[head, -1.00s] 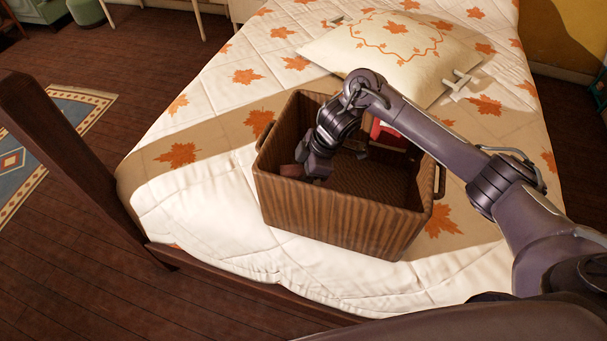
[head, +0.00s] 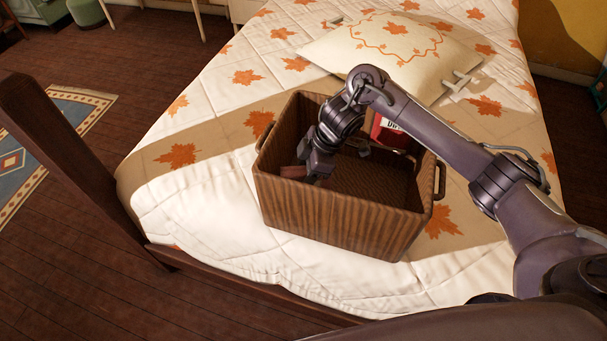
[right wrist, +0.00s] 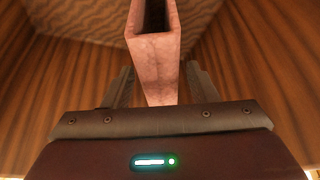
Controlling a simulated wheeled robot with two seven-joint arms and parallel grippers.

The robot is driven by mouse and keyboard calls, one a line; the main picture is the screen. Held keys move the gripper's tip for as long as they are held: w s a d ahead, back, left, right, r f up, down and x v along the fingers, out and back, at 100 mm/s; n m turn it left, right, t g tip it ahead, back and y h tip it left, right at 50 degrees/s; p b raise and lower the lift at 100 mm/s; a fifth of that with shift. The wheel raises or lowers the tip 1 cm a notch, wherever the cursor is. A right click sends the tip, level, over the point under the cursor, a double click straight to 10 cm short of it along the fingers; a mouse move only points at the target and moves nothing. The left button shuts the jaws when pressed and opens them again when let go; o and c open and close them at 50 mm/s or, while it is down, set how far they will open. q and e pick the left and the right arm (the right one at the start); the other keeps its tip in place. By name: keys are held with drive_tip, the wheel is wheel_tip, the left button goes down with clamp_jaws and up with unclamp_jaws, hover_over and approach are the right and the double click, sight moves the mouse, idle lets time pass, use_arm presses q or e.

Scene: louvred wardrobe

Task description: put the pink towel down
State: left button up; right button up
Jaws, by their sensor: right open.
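The pink towel (right wrist: 155,55) is a folded, upright band with a hollow top in the right wrist view. In the head view a small brownish-pink part of it (head: 292,171) shows inside the wicker basket (head: 325,215), at the left end. My right gripper (head: 317,172) reaches down into the basket beside it. In the right wrist view the towel stands between the two open fingers, with a gap on each side. The towel's lower end is hidden behind the gripper body. My left gripper is not in view.
The basket stands on a bed (head: 200,205) with a leaf-patterned quilt. A red box (head: 388,132) with white print is inside the basket, towards the back right. A pillow (head: 385,50) lies behind. A dark wooden bedpost (head: 60,150) stands at left.

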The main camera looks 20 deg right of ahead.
drive_tip(key=p+v, duration=0.2)
drive_tip(key=v, duration=0.8)
drive_tip(key=shift+s+d+r, duration=0.1)
drive_tip(key=shift+r, duration=0.3)
